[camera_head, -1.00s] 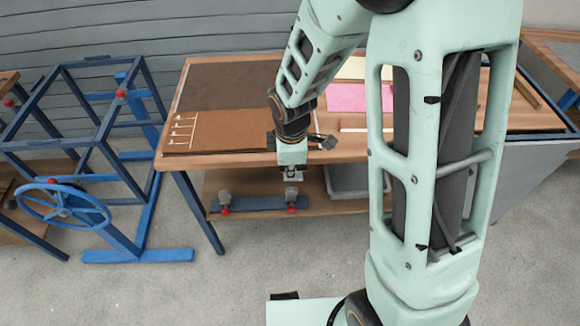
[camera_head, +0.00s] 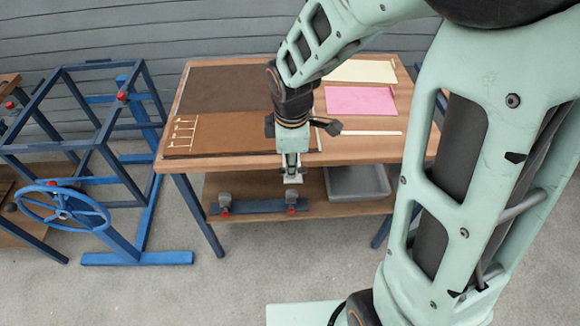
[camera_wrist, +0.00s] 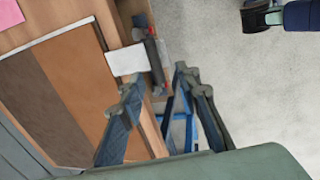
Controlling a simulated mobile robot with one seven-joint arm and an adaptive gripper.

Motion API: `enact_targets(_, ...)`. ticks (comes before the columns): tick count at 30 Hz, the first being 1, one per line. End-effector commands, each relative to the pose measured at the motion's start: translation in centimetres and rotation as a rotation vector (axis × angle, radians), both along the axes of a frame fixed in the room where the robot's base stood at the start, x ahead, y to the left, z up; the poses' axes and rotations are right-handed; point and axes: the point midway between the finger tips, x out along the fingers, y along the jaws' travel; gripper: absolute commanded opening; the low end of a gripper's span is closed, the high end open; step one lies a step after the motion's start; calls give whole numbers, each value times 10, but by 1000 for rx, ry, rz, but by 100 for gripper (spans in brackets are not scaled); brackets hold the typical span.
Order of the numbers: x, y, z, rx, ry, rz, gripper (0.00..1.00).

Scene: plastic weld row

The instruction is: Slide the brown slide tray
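The brown slide tray looks to be the flat brown panel (camera_head: 235,132) at the front left of the wooden table, with pale comb-like marks at its left end. In the wrist view the brown panel (camera_wrist: 75,62) lies left of the fingers. My gripper (camera_head: 293,172) points down at the table's front edge, near the panel's right end. In the wrist view my gripper (camera_wrist: 160,82) has its two fingers apart with nothing clearly between them. A small white plate (camera_wrist: 127,60) shows just beyond the fingertips; I cannot tell whether it touches them or belongs to the tray.
A dark brown panel (camera_head: 228,88) lies behind the brown one. A pink tray (camera_head: 361,101) and a pale yellow tray (camera_head: 362,70) lie at the right. The lower shelf holds a grey bin (camera_head: 357,183) and a blue bar (camera_head: 255,206). A blue frame (camera_head: 130,225) stands left.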

Motion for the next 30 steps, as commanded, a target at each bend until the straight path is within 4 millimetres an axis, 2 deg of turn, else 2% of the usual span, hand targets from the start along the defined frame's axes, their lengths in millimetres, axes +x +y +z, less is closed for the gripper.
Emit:
enact_targets(3,-3,0,21,1,-4,1,31)
enact_targets(9,-8,0,45,1,-3,0,31)
enact_targets(15,-10,0,53,1,0,1,31)
enact_targets(23,-10,0,53,1,0,0,31)
enact_targets(26,-3,-1,54,13,-25,-29,31)
enact_targets(29,22,-7,58,58,-108,-129,31)
enact_targets(30,37,-11,62,89,-159,-188,31)
